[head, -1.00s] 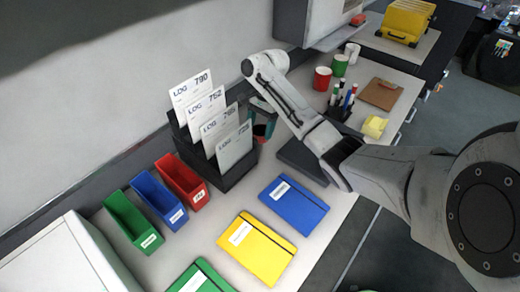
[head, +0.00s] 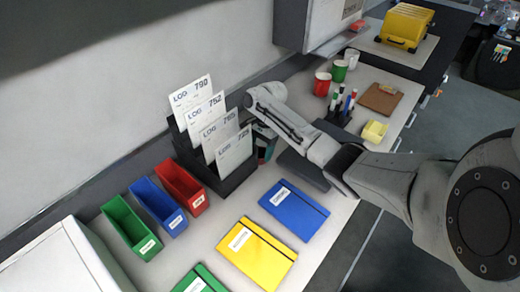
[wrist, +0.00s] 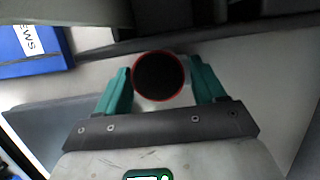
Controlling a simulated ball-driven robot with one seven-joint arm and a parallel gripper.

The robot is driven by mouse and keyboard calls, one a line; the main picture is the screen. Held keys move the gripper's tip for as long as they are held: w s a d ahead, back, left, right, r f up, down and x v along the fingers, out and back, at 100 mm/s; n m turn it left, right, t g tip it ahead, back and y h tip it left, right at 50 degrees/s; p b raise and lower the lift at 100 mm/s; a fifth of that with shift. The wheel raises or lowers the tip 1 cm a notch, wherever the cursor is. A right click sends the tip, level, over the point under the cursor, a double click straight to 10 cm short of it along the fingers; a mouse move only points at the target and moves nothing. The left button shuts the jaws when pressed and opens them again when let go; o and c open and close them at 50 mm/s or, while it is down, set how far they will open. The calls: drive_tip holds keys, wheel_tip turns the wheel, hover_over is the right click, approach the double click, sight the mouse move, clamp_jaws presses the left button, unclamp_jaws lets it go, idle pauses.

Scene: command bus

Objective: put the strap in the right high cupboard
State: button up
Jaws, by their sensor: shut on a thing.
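My gripper (head: 266,148) is beside the log rack, low over the desk and partly hidden by my arm and the rack. In the wrist view its teal fingers (wrist: 160,85) are closed on a round dark thing with a red rim (wrist: 158,101). I cannot tell whether this is the strap; no other strap shows. A grey-and-white high cupboard (head: 290,27) hangs on the wall at the top right of centre, with a small label on its front. Its inside is not visible.
The log rack (head: 232,183) holds several white cards. Red, blue and green bins, coloured notebooks, a dark slab (head: 303,168), cups, a pen holder and a clipboard (head: 381,98) share the desk. A yellow case (head: 405,25) stands farther back.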

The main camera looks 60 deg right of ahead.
drive_tip(key=shift+f, duration=0.15)
drive_tip(key=o, duration=1.1)
